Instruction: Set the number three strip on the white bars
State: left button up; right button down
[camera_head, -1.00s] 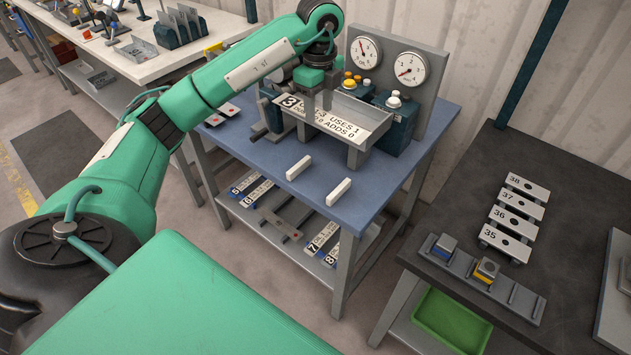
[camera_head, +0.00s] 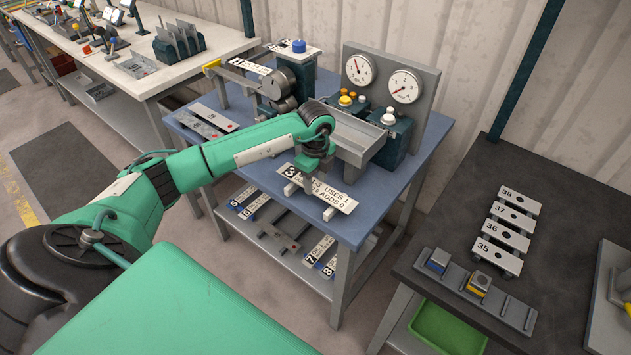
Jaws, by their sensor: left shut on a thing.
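The number three strip (camera_head: 338,197) is a white plate with a black "3" and printed text. My left gripper (camera_head: 311,178) is shut on it near its middle, and the hand hides part of the print. The strip lies across and just over the two white bars on the blue table. The end of one white bar (camera_head: 290,188) and the end of the other white bar (camera_head: 328,214) show below its near edge. I cannot tell whether the strip touches them. My right gripper is not in view.
The grey tray (camera_head: 352,137) and gauge panel (camera_head: 382,80) stand behind the strip. A bending device (camera_head: 285,85) with a number 1 strip is at the back left. Other strips lie on the shelf below. A dark table (camera_head: 470,190) stands to the right.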

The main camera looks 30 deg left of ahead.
pick_arm(q)
jog(key=shift+f, duration=0.9)
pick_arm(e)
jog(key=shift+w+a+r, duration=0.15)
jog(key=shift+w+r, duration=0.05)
pick_arm(q)
jog(key=o, duration=1.1)
jog(key=shift+f, duration=0.15)
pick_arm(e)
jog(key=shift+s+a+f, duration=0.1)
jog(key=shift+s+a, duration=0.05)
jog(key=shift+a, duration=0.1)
